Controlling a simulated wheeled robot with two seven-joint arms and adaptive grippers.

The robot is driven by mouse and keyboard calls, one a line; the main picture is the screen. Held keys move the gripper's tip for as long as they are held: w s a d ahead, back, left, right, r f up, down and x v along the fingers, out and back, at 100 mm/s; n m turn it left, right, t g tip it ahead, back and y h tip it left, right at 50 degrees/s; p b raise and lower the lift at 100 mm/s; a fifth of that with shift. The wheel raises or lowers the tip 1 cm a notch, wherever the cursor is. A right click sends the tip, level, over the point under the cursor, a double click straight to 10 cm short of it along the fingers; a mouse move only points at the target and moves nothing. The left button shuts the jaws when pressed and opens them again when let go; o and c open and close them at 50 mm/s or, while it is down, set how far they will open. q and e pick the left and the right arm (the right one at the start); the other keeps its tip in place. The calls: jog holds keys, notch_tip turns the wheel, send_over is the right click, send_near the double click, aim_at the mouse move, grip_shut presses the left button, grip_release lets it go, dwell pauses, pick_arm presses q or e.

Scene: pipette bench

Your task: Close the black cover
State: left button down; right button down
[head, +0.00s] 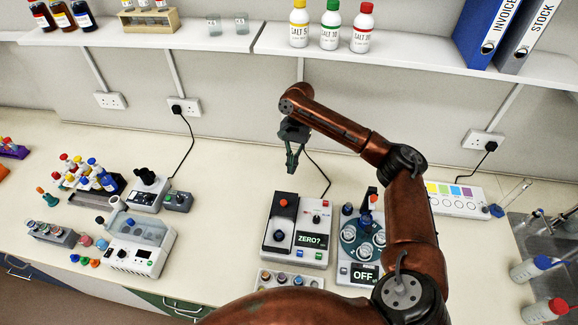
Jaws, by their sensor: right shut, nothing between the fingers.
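My right gripper (291,165) is shut and empty, pointing down in the air just behind the device with the "ZERO?" display (310,241). I cannot tell which black part is the cover. My left gripper is not in view.
My right arm blocks the view right of the "OFF" device. A tray of small pots (288,279) sits in front. A clear-lidded machine (137,243) and tube racks are left. A sink (545,235) is at right. A shelf (330,52) runs above.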

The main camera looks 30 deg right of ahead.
send_over(287, 199)
jog(key=w+d, duration=0.3)
notch_tip(287, 199, down, 6)
jog(key=r, duration=0.1)
jog(key=shift+s+a+f+p, duration=0.35)
jog(key=shift+s+a+f, duration=0.05)
jog(key=shift+s+a, duration=0.2)
jog(key=shift+s+a+f+p, duration=0.3)
jog(key=shift+s+a+f, duration=0.15)
jog(key=shift+a, duration=0.1)
jog(key=shift+s+a+f, duration=0.1)
jog(key=shift+s+a, duration=0.25)
jog(key=shift+a, duration=0.05)
